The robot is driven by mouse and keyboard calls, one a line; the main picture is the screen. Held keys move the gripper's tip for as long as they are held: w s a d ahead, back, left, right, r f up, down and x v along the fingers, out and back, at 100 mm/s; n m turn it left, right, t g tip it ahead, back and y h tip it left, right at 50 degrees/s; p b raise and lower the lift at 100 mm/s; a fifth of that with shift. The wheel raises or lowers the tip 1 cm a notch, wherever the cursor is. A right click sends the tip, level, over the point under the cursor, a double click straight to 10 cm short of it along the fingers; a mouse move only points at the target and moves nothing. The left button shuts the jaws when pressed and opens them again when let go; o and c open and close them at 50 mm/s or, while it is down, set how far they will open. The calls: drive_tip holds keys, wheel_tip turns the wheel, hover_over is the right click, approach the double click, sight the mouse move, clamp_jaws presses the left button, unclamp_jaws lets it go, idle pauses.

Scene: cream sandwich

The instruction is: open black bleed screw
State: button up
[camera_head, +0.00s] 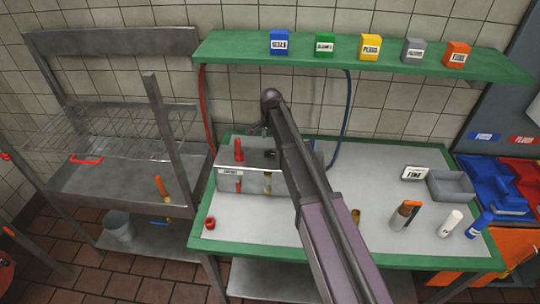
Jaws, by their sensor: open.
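A grey metal box (222,182) with a small white label stands on the left part of the green-edged table. A red upright fitting (238,150) rises from its top. A small dark part (270,153) shows on the box top right beside my arm; it may be the black bleed screw, but it is too small to be sure. My gripper (262,131) is just above and behind the box, small and partly hidden by my arm. It is open, with nothing visible in it. I cannot tell whether it touches the dark part.
A green shelf (225,52) with several coloured boxes hangs above. Red (204,110) and blue (346,115) hoses run down from it. A red round item (209,223) lies front left. A grey tray (450,186), bottles and a sign stand at right.

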sight(271, 153)
drive_tip(key=shift+f+b, duration=2.25)
drive_tip(key=shift+f, duration=0.3)
